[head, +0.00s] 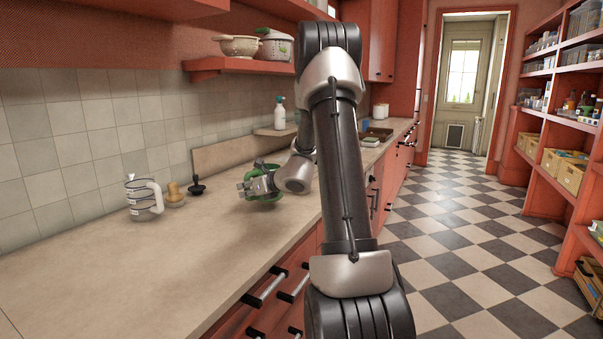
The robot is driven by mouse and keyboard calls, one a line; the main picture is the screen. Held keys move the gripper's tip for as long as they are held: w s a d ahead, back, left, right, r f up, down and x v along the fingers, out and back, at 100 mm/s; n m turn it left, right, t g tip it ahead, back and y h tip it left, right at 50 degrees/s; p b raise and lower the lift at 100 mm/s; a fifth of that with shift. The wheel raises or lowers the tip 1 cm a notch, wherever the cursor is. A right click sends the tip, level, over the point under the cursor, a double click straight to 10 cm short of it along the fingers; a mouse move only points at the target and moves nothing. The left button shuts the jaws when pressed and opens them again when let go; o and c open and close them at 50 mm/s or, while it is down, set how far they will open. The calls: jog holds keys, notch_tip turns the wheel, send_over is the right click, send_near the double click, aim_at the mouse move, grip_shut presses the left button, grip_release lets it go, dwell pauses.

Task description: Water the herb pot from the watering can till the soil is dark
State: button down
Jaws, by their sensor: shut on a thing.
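My gripper (245,188) is low over the counter, at the middle of the picture. It is shut on a green object (264,198), which shows above and below the fingers. My gripper and wrist hide much of it, so I cannot tell whether it is the watering can or the herb pot. I also cannot tell whether it touches the counter. No soil and no spout can be made out.
The counter (110,265) is clear in front. A pale striped jug (143,199), a small brown object (175,193) and a black-knobbed object (196,186) stand left of my gripper. A white bottle (280,115) is behind. A red shelf (215,66) hangs above.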

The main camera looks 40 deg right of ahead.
jog(key=shift+a+f, duration=0.2)
jog(key=shift+f, duration=0.2)
jog(key=shift+r, duration=0.1)
jog(key=s+a+r, duration=0.1)
jog(key=a+r, duration=0.4)
jog(key=a, duration=0.1)
jog(key=shift+s, duration=0.1)
dwell(0.5)
